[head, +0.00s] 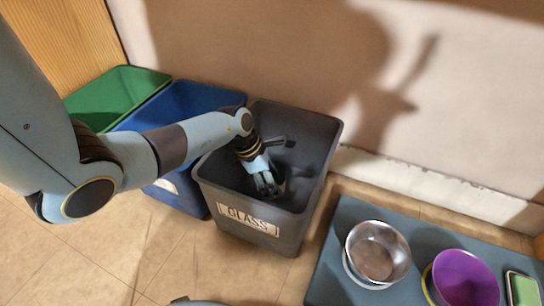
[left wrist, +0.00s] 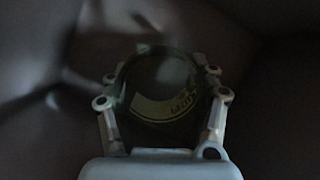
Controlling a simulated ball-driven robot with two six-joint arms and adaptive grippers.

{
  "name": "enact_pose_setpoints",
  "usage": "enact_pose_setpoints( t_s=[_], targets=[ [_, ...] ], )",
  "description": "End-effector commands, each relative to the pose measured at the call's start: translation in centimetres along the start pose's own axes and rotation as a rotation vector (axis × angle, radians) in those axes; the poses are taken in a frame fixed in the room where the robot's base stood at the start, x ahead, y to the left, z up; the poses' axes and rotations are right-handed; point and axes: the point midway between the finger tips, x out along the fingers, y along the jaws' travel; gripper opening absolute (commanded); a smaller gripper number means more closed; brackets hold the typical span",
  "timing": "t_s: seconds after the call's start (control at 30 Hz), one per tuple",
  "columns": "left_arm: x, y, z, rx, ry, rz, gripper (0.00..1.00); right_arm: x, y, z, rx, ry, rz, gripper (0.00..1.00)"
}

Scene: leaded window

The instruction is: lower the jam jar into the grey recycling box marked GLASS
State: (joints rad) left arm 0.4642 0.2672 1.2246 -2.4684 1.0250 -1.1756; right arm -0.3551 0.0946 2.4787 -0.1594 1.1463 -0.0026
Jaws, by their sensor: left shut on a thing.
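The grey recycling box (head: 245,238) marked GLASS stands on the floor against the wall. My left arm comes in from the left over the other boxes. My left gripper (head: 268,188) points down inside the grey box, below its rim. In the left wrist view my left gripper (left wrist: 162,108) has a finger on each side of a dark, round glass jam jar (left wrist: 165,85) with a pale label, and it is shut on it. In the head view the jar is mostly hidden behind the gripper. Whether it touches the box floor I cannot tell. My right gripper is not in view.
A blue box (head: 190,100) and a green box (head: 115,92) stand left of the grey one. A dark mat (head: 325,270) at the right holds a metal bowl (head: 376,250), a purple bowl (head: 463,278) and a small green-topped item (head: 524,290). The wall stands close behind.

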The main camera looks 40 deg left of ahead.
Motion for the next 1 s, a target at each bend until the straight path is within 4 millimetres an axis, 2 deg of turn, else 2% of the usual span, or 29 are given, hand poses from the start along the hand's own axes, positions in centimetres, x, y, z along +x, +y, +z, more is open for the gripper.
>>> enact_pose_setpoints(
  t_s=[0.23, 0.27, 0.43, 0.77, 0.87, 1.0],
  targets=[
    [0.0, 0.0, 0.0, 0.000, -0.001, 0.001, 0.08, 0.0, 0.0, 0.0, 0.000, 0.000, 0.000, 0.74],
    [0.0, 0.0, 0.0, 0.000, -0.001, 0.001, 0.62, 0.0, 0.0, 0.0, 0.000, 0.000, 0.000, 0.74],
    [0.0, 0.0, 0.0, 0.000, -0.001, 0.000, 0.85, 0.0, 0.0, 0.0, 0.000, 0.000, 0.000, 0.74],
    [-0.1, 0.0, -0.1, 0.000, 0.000, 0.000, 0.87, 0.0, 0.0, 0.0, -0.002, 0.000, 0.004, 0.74],
    [-1.0, 0.1, -0.1, 0.001, 0.000, 0.003, 0.87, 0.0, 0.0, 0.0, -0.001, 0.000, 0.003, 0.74],
    [-3.4, 0.1, -0.1, 0.005, 0.002, 0.003, 0.87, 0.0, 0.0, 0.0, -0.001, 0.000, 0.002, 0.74]
  ],
)
